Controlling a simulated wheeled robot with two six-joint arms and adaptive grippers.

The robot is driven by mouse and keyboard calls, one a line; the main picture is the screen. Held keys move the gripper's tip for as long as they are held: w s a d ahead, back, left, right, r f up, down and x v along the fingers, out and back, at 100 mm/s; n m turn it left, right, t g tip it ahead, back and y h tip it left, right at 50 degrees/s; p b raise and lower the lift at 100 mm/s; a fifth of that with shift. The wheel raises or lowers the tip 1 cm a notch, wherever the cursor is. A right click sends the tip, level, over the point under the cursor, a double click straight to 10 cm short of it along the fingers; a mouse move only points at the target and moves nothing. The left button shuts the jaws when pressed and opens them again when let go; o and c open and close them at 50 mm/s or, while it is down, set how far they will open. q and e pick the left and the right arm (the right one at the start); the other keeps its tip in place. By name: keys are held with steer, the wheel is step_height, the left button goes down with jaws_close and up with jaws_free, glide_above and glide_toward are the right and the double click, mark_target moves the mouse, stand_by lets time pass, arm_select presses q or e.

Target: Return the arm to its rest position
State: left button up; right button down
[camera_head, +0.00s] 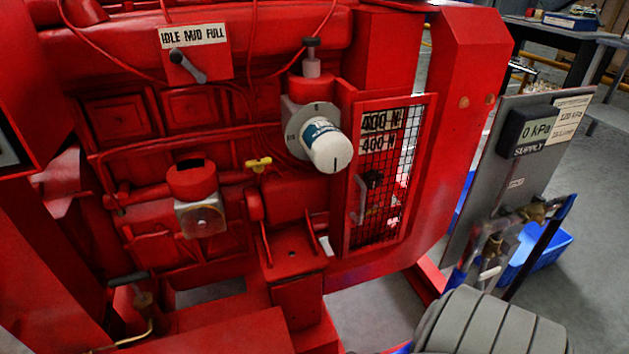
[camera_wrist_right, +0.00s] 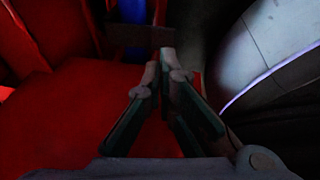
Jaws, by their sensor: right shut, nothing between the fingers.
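My right gripper (camera_wrist_right: 168,70) shows in the right wrist view with its two dark fingers brought together at the tips. It is shut and nothing is seen between the fingers. A red surface lies behind and to the left of it, and a pale curved surface is at the upper right. It cannot be made out in the head view. My left gripper is in neither view.
The red pumpset fills most of the head view, with a white filter (camera_head: 326,146), a throttle lever (camera_head: 188,66) and a mesh guard door (camera_head: 385,180). At right stand a grey supply panel (camera_head: 490,185) and a blue bin (camera_head: 541,252). Grey floor shows beyond.

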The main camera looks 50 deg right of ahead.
steer(key=a+p+v, duration=0.1)
steer(key=p+v, duration=0.7)
steer(key=v, duration=0.4)
steer(key=shift+s+r, duration=0.25)
steer(key=shift+r, duration=0.2)
steer(key=shift+s+d, duration=0.1)
